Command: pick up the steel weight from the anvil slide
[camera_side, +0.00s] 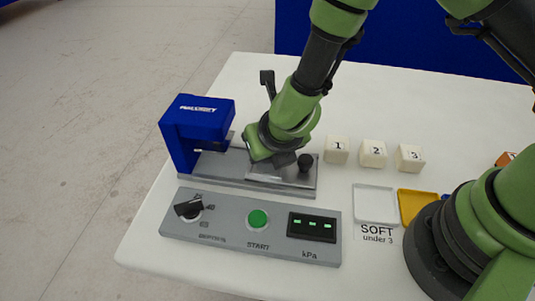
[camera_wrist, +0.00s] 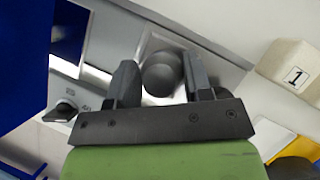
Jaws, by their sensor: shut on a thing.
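In the wrist view a dark grey round thing, which I take to be the steel weight (camera_wrist: 162,75), stands between the two fingers of my gripper (camera_wrist: 160,84). A shiny plate of the anvil slide (camera_side: 235,180) shows around it. In the side view my gripper (camera_side: 285,158) is low over the right part of the slide, shut on the weight. My wrist hides the weight there. A dark knob (camera_side: 305,162) stands at the slide's right end, just right of my fingers. I cannot tell whether the weight touches the plate.
The blue press (camera_side: 195,130) stands at the slide's left end. A control panel (camera_side: 235,235) with a dial, green button and display lies in front. Blocks numbered 1 (camera_side: 336,150), 2 (camera_side: 373,153) and 3 (camera_side: 409,158) stand to the right. A white tray (camera_side: 374,187) and yellow tray (camera_side: 410,194) lie nearer.

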